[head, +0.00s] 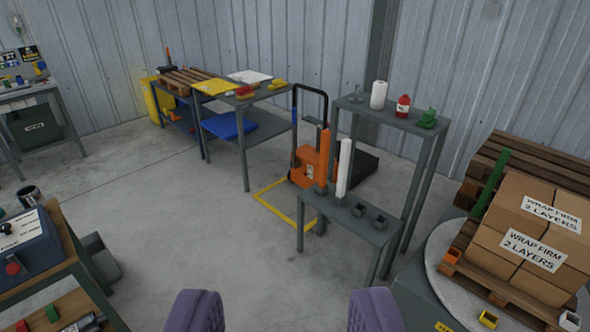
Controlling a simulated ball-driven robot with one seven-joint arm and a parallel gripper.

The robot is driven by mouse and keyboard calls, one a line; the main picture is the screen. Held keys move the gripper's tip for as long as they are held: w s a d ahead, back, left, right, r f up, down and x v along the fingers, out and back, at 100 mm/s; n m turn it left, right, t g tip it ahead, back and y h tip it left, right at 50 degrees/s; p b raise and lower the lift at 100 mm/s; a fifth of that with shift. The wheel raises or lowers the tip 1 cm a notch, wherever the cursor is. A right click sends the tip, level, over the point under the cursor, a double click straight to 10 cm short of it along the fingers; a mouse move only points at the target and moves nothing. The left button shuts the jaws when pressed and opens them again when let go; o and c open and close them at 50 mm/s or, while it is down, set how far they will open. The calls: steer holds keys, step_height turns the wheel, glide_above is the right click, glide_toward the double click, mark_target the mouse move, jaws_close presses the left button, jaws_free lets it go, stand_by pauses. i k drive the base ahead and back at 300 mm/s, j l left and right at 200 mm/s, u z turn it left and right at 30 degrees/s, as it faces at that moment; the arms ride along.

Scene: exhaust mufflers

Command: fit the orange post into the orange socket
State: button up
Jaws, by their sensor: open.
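The orange post (324,158) stands upright beside a white post (344,168) on a low grey stand right of centre. An orange pallet jack is close behind it, so their edges partly merge. My gripper (285,298) shows two purple fingers wide apart at the bottom edge. It is open and empty, well short of the post.
The low stand (310,207) also bears two empty dark holders (368,216). A taller shelf (390,116) stands close behind. Wrapped boxes (535,225), a green post (490,185) and a yellow socket (488,319) are at right. A workbench (60,230) is at left. The middle floor is clear.

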mark_target(529, 257)
steer(key=i, duration=2.25)
steer(key=i+l+u, duration=0.1)
steer(key=i, duration=1)
steer(key=i+l, duration=0.1)
steer(key=i, duration=1)
